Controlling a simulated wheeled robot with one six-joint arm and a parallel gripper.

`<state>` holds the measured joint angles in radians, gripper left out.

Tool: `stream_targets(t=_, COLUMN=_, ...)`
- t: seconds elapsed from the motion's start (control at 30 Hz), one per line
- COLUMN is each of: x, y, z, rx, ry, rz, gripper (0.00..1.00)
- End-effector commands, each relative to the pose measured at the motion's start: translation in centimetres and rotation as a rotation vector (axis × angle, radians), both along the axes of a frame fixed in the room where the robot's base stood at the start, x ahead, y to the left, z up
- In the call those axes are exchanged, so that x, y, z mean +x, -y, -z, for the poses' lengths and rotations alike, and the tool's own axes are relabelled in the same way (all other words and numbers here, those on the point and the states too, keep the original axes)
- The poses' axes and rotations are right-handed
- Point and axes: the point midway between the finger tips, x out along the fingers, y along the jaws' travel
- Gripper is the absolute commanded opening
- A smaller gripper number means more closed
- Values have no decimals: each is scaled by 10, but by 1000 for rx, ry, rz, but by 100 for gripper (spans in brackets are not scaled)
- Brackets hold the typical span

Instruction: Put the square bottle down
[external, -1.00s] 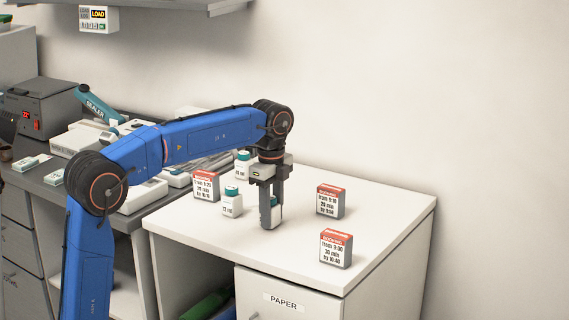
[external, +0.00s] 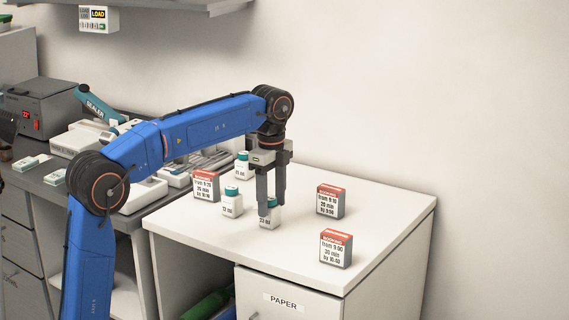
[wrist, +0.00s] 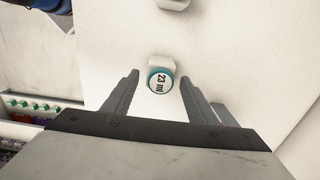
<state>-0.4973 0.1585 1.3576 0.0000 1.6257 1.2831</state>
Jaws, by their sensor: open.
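The square bottle (external: 268,219) stands upright on the white desk (external: 300,258). It is white with a label; its teal-ringed cap (wrist: 161,80), marked 23 ml, shows from above in the wrist view. My gripper (external: 271,208) is open above the bottle, its fingertips at about the height of the bottle's top. In the wrist view the two fingers (wrist: 162,82) lie apart on either side of the cap, with gaps between. The fingers hide part of the bottle in the external view.
Two white bottles with teal caps, a near one (external: 231,203) and a farther one (external: 242,165), stand left of my gripper. The desk front is clear.

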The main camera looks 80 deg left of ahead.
Motion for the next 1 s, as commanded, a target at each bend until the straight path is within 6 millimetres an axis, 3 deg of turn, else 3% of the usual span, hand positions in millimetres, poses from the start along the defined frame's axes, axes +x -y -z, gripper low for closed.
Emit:
stream_targets(t=0.2, x=1, y=0, z=-44, rx=1, ry=3, rz=0, gripper=53)
stream_targets(t=0.43, x=1, y=0, z=-74, rx=1, ry=2, rz=0, gripper=53)
stream_targets(t=0.83, x=-1, y=3, z=-83, rx=1, ry=2, rz=-4, gripper=53)
stream_targets(t=1.0, x=-15, y=31, z=-80, rx=12, ry=25, rz=-46, gripper=53)
